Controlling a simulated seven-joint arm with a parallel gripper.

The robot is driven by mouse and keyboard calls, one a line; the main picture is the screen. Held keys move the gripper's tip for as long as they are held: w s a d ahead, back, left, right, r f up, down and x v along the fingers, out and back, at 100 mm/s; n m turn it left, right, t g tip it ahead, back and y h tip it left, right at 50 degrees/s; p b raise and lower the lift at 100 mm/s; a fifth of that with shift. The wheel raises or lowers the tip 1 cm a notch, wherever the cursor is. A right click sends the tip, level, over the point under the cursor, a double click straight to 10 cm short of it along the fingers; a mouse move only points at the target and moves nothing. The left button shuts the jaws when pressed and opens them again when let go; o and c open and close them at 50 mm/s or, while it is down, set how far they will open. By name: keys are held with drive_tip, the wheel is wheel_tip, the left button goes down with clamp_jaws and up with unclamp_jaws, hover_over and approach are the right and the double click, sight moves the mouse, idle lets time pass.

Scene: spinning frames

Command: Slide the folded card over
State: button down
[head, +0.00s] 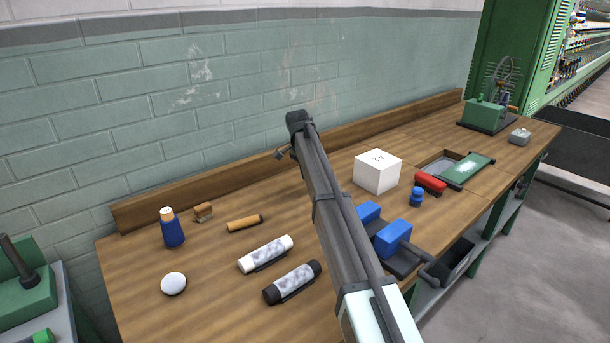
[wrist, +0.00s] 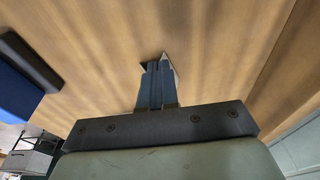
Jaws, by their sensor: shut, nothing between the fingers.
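My gripper (wrist: 158,80) shows in the wrist view with its two dark fingers together, pointing down toward the wooden bench. A small pale, pointed piece (wrist: 169,62) shows just past the fingertips on the right; it may be part of the folded card, but the fingers hide most of it. I cannot tell whether the fingers touch it. In the head view my arm crosses the middle of the bench and hides the fingertips. No folded card can be made out for certain there.
A ledge (head: 190,200) runs along the wall.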

drive_tip(key=w+d, duration=0.6)
drive_tip(key=shift+w, duration=0.1)
drive_tip(key=shift+d+f, duration=0.15)
drive_tip(key=shift+f, duration=0.7)
drive_tip(key=shift+f, duration=0.1)
drive_tip(key=s+a, duration=1.3)
drive_tip(key=shift+s, duration=0.1)
drive_tip(key=shift+w+d, duration=0.15)
drive_tip(key=shift+w, duration=0.15)
